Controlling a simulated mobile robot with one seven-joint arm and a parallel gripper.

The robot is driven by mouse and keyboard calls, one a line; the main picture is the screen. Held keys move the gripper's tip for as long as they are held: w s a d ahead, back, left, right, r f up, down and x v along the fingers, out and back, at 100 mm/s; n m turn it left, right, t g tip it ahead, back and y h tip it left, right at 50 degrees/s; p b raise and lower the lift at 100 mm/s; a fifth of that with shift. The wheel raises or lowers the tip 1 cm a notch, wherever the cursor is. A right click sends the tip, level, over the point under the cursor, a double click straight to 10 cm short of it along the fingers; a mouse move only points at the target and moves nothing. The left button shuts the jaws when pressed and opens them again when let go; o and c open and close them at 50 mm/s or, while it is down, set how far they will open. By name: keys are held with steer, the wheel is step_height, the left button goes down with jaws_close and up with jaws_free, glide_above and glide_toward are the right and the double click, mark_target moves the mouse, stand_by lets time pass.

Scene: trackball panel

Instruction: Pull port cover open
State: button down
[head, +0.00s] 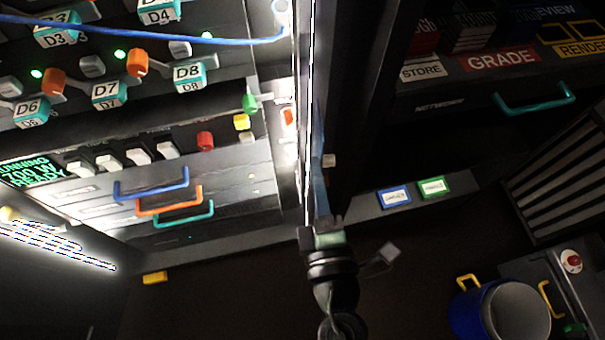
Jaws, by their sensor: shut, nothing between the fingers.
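I cannot pick out a port cover for certain in the head view. My gripper (322,220) is at the middle of the picture, at the lower end of the bright upright rack edge (303,120). Its fingers are shut and hold nothing that I can see. A small pale block (329,160) sits on the dark side just above the gripper; I cannot tell what it is. My gripper and wrist hide part of the floor and lower rack edge behind them.
A rack at left carries switches, a blue cable (190,38), and blue, orange and teal handles (168,204). At right are a teal handle (535,100), blue and green labels on a ledge (370,207), and a blue bucket (470,312). Dark floor lies below.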

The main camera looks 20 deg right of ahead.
steer(key=shift+s+d+b, duration=0.15)
steer(key=shift+d+b, duration=0.15)
steer(key=shift+d, duration=0.45)
